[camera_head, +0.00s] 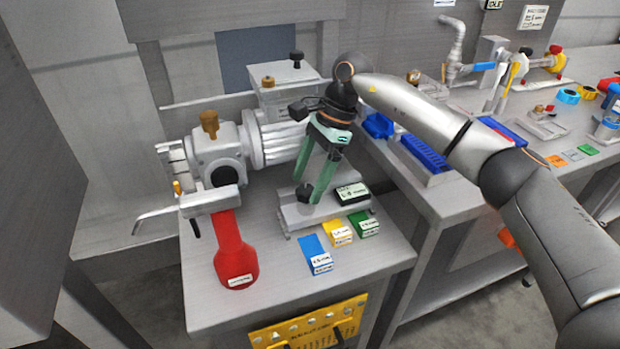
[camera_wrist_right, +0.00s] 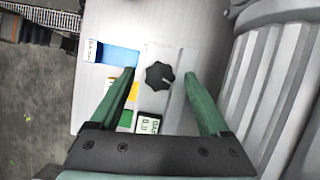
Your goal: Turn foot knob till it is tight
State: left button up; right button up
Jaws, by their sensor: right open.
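The foot knob (camera_wrist_right: 159,76) is a black lobed knob on a pale metal foot plate (camera_wrist_right: 178,110). My right gripper has green fingers and is open, pointing down. In the right wrist view its fingers (camera_wrist_right: 160,85) stand apart on either side of the knob, with gaps and no contact visible. My left gripper is not in view.
A grey pump or motor (camera_head: 222,150) stands close behind the gripper. A red bottle-shaped part (camera_head: 234,255) is at left. A small display box (camera_head: 352,194) and blue (camera_head: 315,252), yellow (camera_head: 337,233) and green (camera_head: 363,224) blocks lie nearby.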

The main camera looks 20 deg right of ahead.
jog(key=s+a+r, duration=0.4)
jog(key=s+r, duration=0.8)
jog(key=s, duration=0.1)
jog(key=shift+s, duration=0.2)
